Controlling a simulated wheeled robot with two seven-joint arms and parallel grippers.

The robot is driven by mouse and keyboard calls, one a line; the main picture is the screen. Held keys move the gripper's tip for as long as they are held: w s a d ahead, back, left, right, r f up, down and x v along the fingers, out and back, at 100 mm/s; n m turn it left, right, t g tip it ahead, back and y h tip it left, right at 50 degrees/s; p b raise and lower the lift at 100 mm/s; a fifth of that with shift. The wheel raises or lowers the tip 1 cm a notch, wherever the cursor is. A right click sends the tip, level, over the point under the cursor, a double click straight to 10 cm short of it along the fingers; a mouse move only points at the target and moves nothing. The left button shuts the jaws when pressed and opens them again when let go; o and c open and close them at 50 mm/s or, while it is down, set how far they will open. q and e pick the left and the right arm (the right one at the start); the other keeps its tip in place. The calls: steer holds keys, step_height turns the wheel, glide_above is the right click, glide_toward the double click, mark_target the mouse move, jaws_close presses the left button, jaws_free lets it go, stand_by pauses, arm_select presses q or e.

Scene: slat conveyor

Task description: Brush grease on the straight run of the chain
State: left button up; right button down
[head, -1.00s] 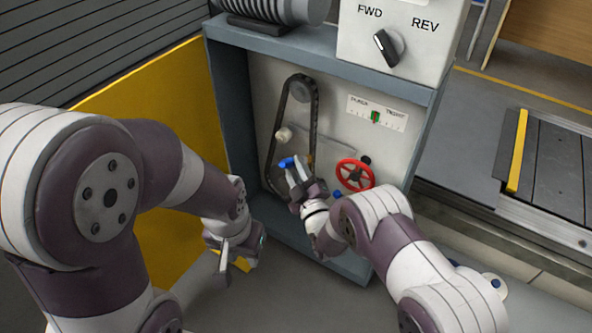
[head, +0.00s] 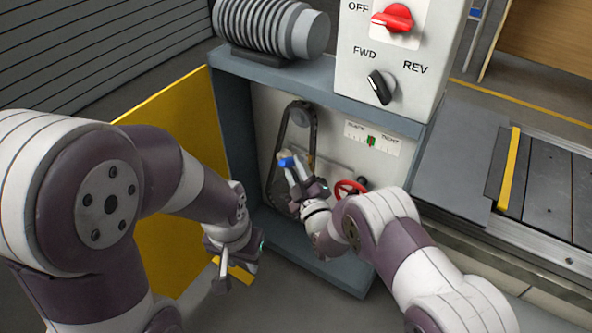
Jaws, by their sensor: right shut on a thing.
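The dark chain (head: 313,135) runs in a tall loop over a grey upper sprocket (head: 301,115) inside the open cabinet. Its left straight run shows as a dark line, and its lower part is partly behind my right gripper. My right gripper (head: 294,170) is shut on a small blue-handled tool (head: 286,162), held inside the loop near the left run. A pale tip or knob shows just above the blue part; I cannot tell which, nor whether it touches the chain. My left gripper (head: 221,277) hangs low, outside the cabinet; its jaw opening is unclear.
A red handwheel (head: 347,188) is partly hidden by my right arm. A tension scale (head: 372,138) has its green pointer near the middle. The control box (head: 395,55) and ribbed motor (head: 265,28) sit on top. A yellow door (head: 180,130) stands open at left.

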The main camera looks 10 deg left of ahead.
steer(key=shift+r+p, duration=2.85)
steer(key=shift+r, duration=1.65)
step_height(320, 180, down, 32)
steer(key=b, duration=2.6)
steer(key=shift+b, duration=0.3)
steer(key=s+a+p, duration=0.2)
steer(key=s, duration=0.3)
steer(key=shift+s, duration=0.35)
